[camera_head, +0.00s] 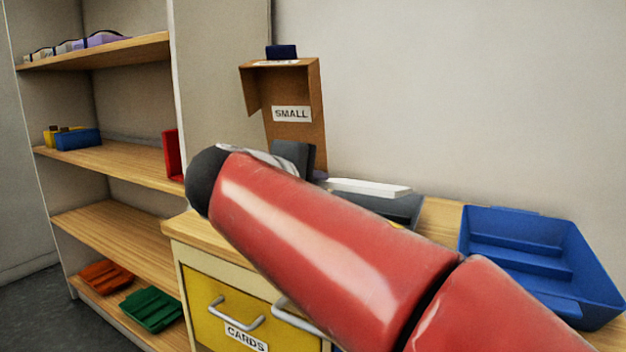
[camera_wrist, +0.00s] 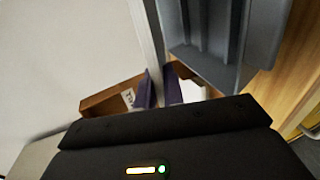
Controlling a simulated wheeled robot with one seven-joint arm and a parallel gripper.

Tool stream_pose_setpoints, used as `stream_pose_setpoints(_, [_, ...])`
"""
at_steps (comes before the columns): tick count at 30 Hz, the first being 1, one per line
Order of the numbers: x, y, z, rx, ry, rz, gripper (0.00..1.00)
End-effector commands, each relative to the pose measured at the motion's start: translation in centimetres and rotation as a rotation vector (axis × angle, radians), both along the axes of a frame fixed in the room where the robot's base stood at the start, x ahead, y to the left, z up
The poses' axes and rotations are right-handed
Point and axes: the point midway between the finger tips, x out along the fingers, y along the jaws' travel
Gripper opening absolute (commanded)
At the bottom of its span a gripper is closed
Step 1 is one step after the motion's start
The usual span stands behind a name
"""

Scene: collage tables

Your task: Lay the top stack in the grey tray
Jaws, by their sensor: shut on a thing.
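The grey tray (camera_head: 403,208) lies on the cabinet top, partly hidden behind my red arm. Its ribbed inside also shows in the wrist view (camera_wrist: 213,35). My gripper (camera_head: 294,156) is mostly hidden behind the arm, in front of the cardboard holder and left of the tray. Its black body fills the bottom of the wrist view. It is shut on a small purple stack (camera_wrist: 172,88), mostly hidden by that body. A purple bit shows beside the gripper in the head view (camera_head: 321,174). I cannot tell whether the stack touches anything below.
A cardboard holder (camera_head: 310,95) labelled SMALL stands at the back, with a dark blue block (camera_head: 281,51) on top. A long white piece (camera_head: 368,187) lies behind the grey tray. A blue tray (camera_head: 535,255) sits at right. Shelves (camera_head: 110,155) stand at left.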

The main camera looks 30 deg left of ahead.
Motion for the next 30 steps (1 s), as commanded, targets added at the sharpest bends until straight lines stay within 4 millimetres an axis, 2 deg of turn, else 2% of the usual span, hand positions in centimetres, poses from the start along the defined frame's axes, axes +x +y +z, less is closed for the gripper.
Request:
stream_pose_setpoints(18, [1.8,-0.1,-3.3,0.000,-0.002,-0.002,0.00])
stream_pose_setpoints(30, [2.5,0.0,-4.3,0.001,-0.001,-0.001,0.00])
